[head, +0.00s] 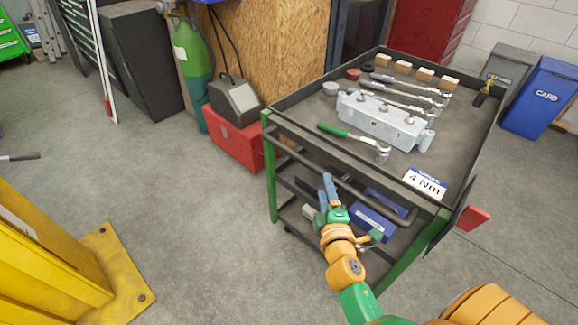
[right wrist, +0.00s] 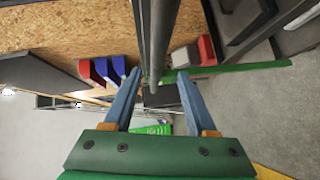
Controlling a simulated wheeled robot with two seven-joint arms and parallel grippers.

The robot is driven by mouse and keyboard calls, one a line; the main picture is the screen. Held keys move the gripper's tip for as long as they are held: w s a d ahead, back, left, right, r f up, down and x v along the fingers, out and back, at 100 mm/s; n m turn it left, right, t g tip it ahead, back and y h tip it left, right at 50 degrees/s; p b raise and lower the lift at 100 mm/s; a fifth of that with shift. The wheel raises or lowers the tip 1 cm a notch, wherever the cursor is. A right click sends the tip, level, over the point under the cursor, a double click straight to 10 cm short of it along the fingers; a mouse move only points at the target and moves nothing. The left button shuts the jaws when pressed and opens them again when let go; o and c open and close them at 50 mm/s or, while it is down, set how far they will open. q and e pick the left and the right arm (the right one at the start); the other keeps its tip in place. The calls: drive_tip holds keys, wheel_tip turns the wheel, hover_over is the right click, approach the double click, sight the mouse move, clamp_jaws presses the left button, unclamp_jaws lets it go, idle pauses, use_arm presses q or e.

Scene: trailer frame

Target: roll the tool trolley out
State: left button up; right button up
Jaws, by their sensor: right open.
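The tool trolley (head: 300,125) has green corner posts, a dark top tray and lower shelves. It stands right of centre in the head view. Its dark handle bar (head: 303,163) runs along the near side, just below the tray edge. My right gripper (head: 329,185) is at this bar, near its middle. In the right wrist view the blue fingers of the gripper (right wrist: 158,74) are spread apart, and a grey bar (right wrist: 160,35) runs in between them from above. I cannot tell whether either finger touches the bar. My left gripper is not in view.
On the tray are a metal block (head: 380,120), wrenches, wooden blocks and a "4 Nm" card (head: 425,183). A red toolbox (head: 236,138) and green cylinder (head: 193,62) stand left of the trolley, a blue bin (head: 541,98) to its right. A yellow frame (head: 60,265) stands front left. The floor between is clear.

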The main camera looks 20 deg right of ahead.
sight(325, 171)
drive_tip(key=x, duration=0.5)
drive_tip(key=shift+w+d+r, duration=0.1)
drive_tip(key=shift+d+r, duration=0.05)
drive_tip(key=shift+d, duration=0.25)
drive_tip(key=shift+w+d, duration=0.15)
drive_tip(key=shift+w, duration=0.25)
drive_tip(key=shift+s, duration=0.1)
drive_tip(key=shift+c, duration=0.4)
clamp_jaws()
